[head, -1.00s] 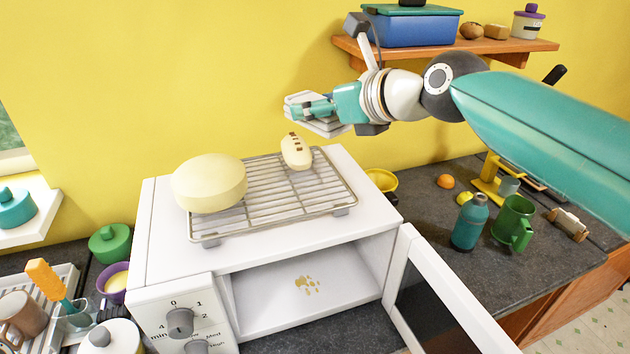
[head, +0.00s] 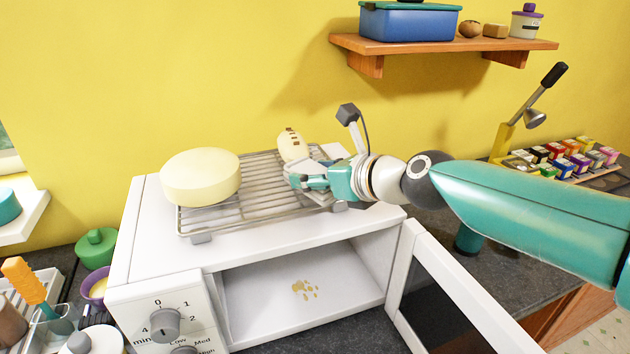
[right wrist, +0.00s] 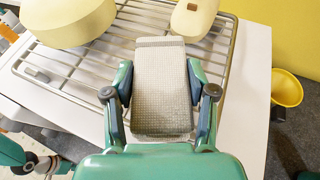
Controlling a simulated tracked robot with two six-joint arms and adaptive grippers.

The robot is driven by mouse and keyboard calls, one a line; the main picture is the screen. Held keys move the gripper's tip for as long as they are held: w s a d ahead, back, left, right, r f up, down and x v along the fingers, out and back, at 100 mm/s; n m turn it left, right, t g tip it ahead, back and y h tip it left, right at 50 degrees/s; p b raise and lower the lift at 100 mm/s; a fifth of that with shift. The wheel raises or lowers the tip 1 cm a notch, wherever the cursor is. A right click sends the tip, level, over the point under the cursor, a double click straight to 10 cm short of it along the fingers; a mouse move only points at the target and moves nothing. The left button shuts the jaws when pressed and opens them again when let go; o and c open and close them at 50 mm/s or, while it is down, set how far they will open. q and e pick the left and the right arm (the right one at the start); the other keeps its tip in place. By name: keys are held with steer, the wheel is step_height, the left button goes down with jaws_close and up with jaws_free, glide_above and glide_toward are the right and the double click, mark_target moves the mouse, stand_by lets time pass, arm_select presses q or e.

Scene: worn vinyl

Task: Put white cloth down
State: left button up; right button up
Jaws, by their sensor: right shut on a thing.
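My right gripper (head: 305,181) is shut on the folded white cloth (right wrist: 162,88), at the right end of the wire rack (head: 262,208) on top of the white microwave (head: 290,240). In the right wrist view the cloth lies between the two fingers (right wrist: 160,95), over the rack bars. I cannot tell whether it touches the bars. My left gripper is not in view.
A round pale-yellow cheese-like block (head: 200,177) sits on the rack's left part. A cream oblong item (head: 292,145) lies at the rack's back, just behind the gripper. The microwave door (head: 450,300) hangs open. A wooden shelf (head: 440,47) is above.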

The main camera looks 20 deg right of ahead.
steer(key=o, duration=1.1)
steer(key=v, duration=1.2)
steer(key=shift+p, duration=0.35)
